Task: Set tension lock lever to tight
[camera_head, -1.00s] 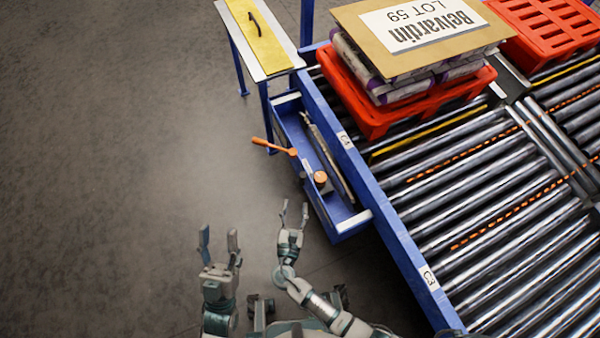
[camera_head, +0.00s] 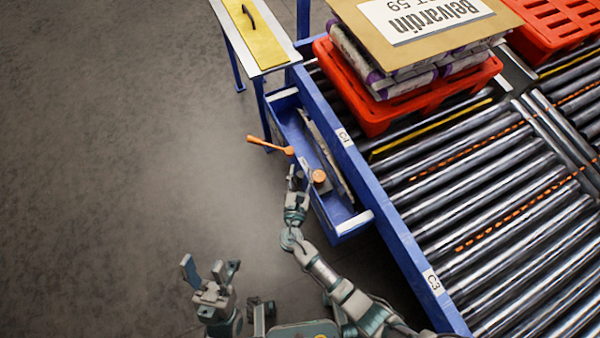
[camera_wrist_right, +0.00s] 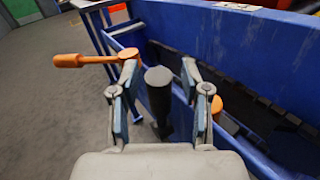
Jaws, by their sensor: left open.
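An orange lever (camera_head: 265,145) sticks out to the left over the side of the blue trough (camera_head: 345,228); it also shows in the right wrist view (camera_wrist_right: 82,60). An orange knob (camera_head: 319,176) sits lower in the trough. In the right wrist view it is partly hidden behind a finger (camera_wrist_right: 217,104). Which part is the tension lock lever, I cannot tell. My right gripper (camera_head: 301,177) is at the trough's left side, just below the orange lever. Its fingers (camera_wrist_right: 160,78) are apart, with a dark upright cylinder (camera_wrist_right: 158,92) between them. My left gripper (camera_head: 211,266) is open and empty over the floor.
A roller conveyor (camera_head: 490,190) lies right of the trough. A red pallet (camera_head: 375,118) on it carries sacks and a cardboard sheet (camera_head: 400,40). A narrow table with a yellow top (camera_head: 255,35) stands at the upper left. The floor (camera_head: 110,150) to the left is clear.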

